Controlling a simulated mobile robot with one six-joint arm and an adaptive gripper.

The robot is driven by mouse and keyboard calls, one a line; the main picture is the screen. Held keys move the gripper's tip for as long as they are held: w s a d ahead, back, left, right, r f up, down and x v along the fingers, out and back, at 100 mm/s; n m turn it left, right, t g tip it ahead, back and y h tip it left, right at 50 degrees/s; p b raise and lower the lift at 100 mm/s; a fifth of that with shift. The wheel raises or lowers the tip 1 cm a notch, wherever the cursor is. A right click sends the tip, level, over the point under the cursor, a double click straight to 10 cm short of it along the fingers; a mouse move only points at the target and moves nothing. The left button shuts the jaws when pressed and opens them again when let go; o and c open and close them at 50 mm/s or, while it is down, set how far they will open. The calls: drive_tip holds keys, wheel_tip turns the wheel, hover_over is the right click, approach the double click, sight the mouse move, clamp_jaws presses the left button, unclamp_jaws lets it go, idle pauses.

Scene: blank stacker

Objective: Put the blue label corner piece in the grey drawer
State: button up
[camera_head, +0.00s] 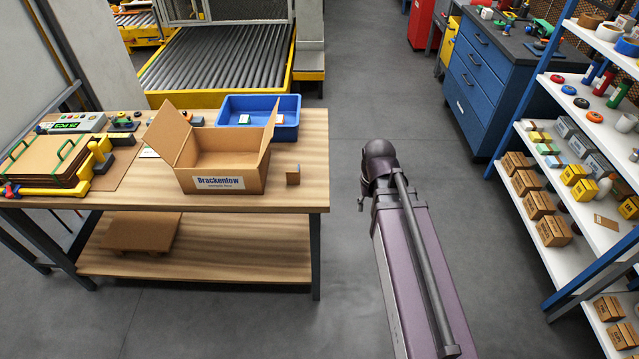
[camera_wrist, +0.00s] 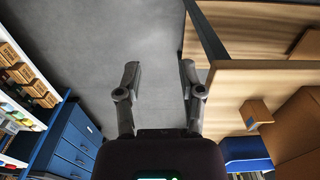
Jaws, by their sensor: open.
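A small brown corner piece (camera_head: 293,176) stands on the wooden table, just right of the open cardboard box, with a small blue patch at its edge. A small brown piece (camera_wrist: 257,112) beside the box in the wrist view looks like the same one. My gripper (camera_wrist: 160,68) is open and empty, its two fingers apart over grey floor beside the table edge. In the head view my arm hides the gripper. I cannot make out a grey drawer; the dark-topped cabinet at the back right has blue drawers (camera_head: 474,78).
The open cardboard box (camera_head: 222,176) and a blue bin (camera_head: 258,128) stand on the wooden table (camera_head: 300,203). A white shelf rack (camera_head: 560,205) with boxes stands at the right. Grey floor (camera_head: 365,95) between them is clear. A roller conveyor (camera_head: 215,58) is behind.

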drive_tip(key=w+a+r+p, duration=0.3)
drive_tip(key=w+a, duration=0.7)
drive_tip(key=w, duration=0.3)
drive_tip(key=p, duration=0.2)
approach(293, 174)
drive_tip(key=shift+w+d+r, duration=0.35)
drive_tip(key=shift+w+d, duration=0.05)
drive_tip(key=shift+w, duration=0.2)
drive_tip(key=shift+w+d+r, duration=0.3)
drive_tip(key=shift+w+d, duration=0.05)
drive_tip(key=shift+w, duration=0.2)
drive_tip(key=shift+f, duration=0.15)
wheel_tip(293, 174, down, 8)
drive_tip(key=b, duration=0.8)
drive_tip(key=shift+d+f+b, duration=0.1)
drive_tip(key=shift+f+b, duration=0.1)
drive_tip(key=shift+b, duration=0.2)
drive_tip(key=shift+f, duration=0.15)
drive_tip(key=shift+s+f+b, duration=0.1)
drive_tip(key=shift+f+b, duration=2.3)
drive_tip(key=shift+b, duration=0.2)
clamp_jaws()
